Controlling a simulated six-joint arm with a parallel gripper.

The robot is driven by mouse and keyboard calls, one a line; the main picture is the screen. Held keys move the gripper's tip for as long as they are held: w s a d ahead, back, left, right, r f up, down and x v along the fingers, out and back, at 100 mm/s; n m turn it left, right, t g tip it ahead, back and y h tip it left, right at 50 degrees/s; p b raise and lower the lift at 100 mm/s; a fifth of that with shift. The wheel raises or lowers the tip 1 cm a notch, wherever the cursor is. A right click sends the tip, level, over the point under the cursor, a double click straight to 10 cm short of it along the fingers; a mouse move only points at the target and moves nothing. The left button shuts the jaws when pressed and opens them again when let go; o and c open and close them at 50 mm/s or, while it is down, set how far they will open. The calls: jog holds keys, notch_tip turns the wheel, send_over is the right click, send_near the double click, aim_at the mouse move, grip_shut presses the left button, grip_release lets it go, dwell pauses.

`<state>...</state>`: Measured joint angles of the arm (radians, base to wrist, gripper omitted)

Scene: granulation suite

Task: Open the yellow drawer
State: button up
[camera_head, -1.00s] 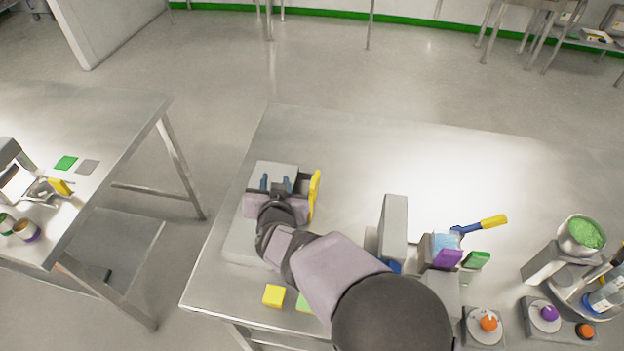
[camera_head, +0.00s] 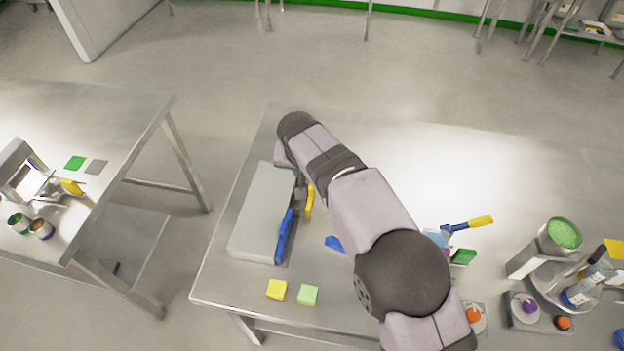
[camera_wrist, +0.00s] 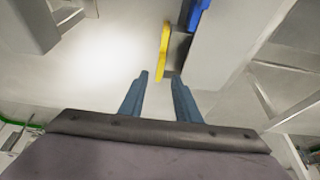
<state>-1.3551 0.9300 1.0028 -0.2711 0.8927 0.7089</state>
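The grey cabinet (camera_head: 262,212) sits on the table. Its yellow drawer front (camera_head: 310,203) stands farther out than the blue drawer front (camera_head: 285,237). In the wrist view, the yellow front (camera_wrist: 163,48) is apart from the cabinet (camera_wrist: 222,45), with a dark gap between them, so the drawer is partly open. My gripper (camera_wrist: 160,76) is open and empty, its fingertips just short of the yellow front's near end. I cannot tell whether they touch it. In the head view, my arm mostly hides the gripper at the cabinet's far end.
A yellow block (camera_head: 276,290) and a green block (camera_head: 308,295) lie near the table's front edge. A blue-and-yellow handled tool (camera_head: 468,225) and a bowl of green granules (camera_head: 563,235) are on the right. Bare tabletop (camera_head: 425,160) lies right of my arm.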

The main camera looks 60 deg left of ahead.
jog(key=shift+p+x, duration=1.4)
jog(key=shift+x, duration=2.25)
grip_shut()
